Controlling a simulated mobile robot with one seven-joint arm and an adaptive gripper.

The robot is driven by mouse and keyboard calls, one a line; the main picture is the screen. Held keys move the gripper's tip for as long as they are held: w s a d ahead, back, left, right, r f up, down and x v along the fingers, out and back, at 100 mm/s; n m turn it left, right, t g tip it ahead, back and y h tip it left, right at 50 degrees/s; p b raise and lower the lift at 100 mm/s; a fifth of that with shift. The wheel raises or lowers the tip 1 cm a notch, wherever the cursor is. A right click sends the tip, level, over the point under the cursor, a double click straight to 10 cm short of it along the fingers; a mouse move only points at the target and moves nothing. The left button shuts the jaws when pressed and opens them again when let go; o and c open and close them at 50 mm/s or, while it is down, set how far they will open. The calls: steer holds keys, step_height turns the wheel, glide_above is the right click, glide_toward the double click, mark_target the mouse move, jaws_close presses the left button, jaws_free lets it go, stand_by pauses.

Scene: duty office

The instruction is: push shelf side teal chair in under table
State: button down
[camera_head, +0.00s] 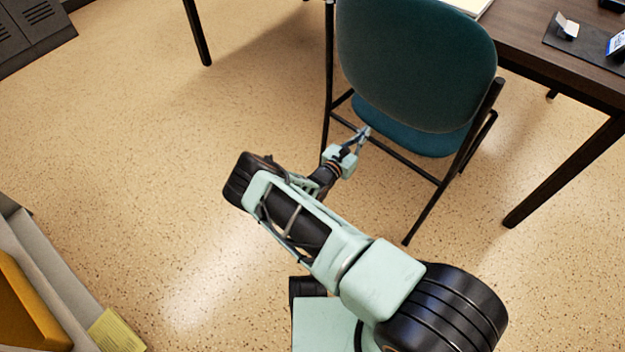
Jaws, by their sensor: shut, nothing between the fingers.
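A teal chair (415,65) with a padded back, teal seat and thin black metal legs stands at the upper middle, its back toward me. The dark wooden table (545,50) is beyond it and to its right. My gripper (365,131) is shut and empty, low behind the chair, near the left part of the seat's rear edge and the rear crossbar. I cannot tell whether the fingertips touch the chair. The front of the seat is hidden behind the backrest.
A dark table leg (570,170) stands right of the chair, and another dark leg (197,32) is at the upper left. A shelf unit (45,285) with an orange item is at the lower left. A dark cabinet (35,30) is at the top left. Speckled floor between is clear.

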steer(key=shift+w+d, duration=0.35)
steer(key=shift+d, duration=0.25)
steer(key=p+v, duration=0.2)
steer(key=v, duration=0.8)
steer(key=shift+a, duration=0.3)
